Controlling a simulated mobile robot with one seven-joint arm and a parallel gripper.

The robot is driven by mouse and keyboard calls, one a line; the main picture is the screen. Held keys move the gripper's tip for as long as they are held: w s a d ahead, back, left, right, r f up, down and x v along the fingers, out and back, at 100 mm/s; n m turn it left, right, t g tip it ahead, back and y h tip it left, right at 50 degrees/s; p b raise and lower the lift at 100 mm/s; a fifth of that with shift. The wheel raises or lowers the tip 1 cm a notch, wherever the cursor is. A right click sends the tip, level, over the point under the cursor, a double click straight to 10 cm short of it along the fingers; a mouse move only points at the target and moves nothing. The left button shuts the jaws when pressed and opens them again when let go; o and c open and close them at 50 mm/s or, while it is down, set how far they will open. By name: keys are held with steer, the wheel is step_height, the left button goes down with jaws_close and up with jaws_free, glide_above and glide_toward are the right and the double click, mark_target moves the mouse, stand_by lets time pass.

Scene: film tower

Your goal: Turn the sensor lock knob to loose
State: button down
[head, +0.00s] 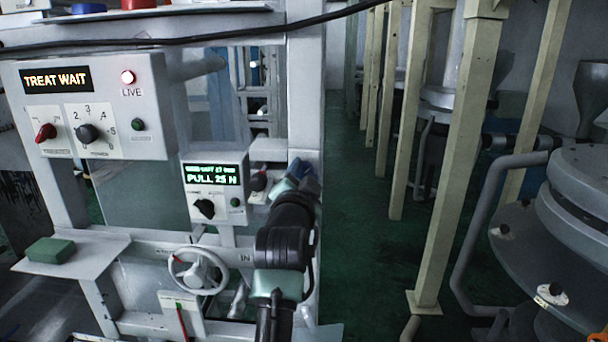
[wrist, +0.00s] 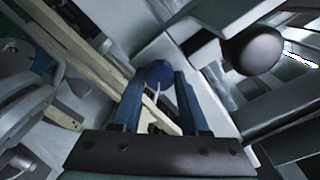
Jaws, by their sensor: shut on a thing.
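A round blue knob (wrist: 159,74) with a pale pointer line shows between the fingertips in the wrist view. I take it for the sensor lock knob; no label on it is readable. My gripper (wrist: 156,92) has its two blue fingers shut on this knob, one on each side. In the head view my gripper (head: 300,170) is at the right side of the white machine frame, beside the small display box. The knob cannot be made out there behind my gripper. Its loose and locked marks are not visible.
A dark ball-ended handle (wrist: 252,50) is close to the right of my gripper; it also shows in the head view (head: 259,181). A display box (head: 214,177) reads "PULL 25 N". A handwheel (head: 199,271) sits below. Cream posts (head: 452,150) stand right, beyond open green floor.

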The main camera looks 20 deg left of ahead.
steer(key=shift+f, duration=0.1)
steer(key=n+b, duration=0.2)
steer(key=n, duration=0.2)
steer(key=shift+f+b, duration=0.1)
steer(key=shift+b, duration=0.3)
steer(key=n+b, duration=0.2)
steer(key=n, duration=0.2)
steer(key=shift+n, duration=0.3)
steer(key=n, duration=0.4)
steer(key=shift+n+y+b, duration=0.3)
steer(key=shift+y+b, duration=0.1)
steer(key=n, duration=0.5)
steer(key=shift+c, duration=2.1)
jaws_free()
